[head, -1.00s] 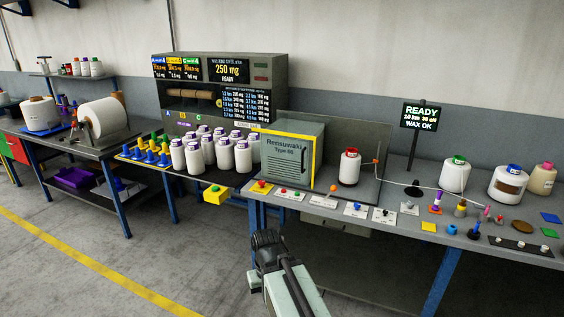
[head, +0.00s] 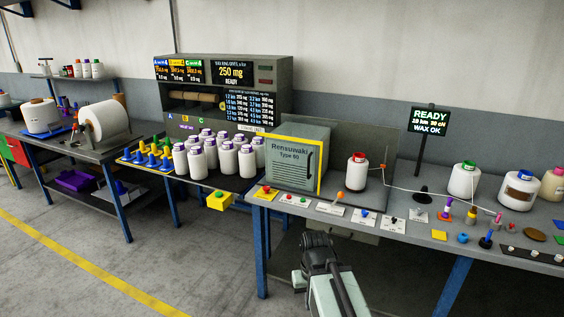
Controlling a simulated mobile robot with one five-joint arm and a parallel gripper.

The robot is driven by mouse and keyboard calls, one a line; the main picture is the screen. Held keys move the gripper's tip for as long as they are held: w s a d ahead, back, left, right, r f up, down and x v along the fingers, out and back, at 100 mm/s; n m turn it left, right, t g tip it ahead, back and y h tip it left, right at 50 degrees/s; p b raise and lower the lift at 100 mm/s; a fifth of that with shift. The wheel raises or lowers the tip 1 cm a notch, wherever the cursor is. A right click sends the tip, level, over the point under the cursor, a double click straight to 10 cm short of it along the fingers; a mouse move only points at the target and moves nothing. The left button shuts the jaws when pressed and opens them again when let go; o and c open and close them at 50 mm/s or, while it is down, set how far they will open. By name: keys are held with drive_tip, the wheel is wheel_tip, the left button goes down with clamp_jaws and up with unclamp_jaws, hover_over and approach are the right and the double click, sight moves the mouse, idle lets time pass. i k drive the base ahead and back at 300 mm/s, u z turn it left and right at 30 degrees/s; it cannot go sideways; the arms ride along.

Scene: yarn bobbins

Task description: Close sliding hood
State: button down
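The sliding hood (head: 291,160) is a grey-green box with a yellow-edged front, marked "Rensuwaki Type 60", on the right bench. It stands at the left of its machine. A white bobbin with a red top (head: 356,170) stands uncovered just right of the hood, apart from it. My gripper (head: 319,240) is dark and low in front of the bench, below the hood and well away from it. Its fingers are seen from behind and too small to tell open from shut. I see nothing held in it.
A row of buttons and labels (head: 330,209) lines the bench's front edge (head: 400,238). White bobbins (head: 228,158) stand farther left. A "READY" sign (head: 430,120) stands right. The floor in front is free.

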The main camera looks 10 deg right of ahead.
sight(308, 175)
drive_tip(key=i, duration=0.95)
drive_tip(key=u, duration=2.55)
drive_tip(key=k, duration=0.85)
drive_tip(key=z, duration=0.6)
drive_tip(key=i, duration=1)
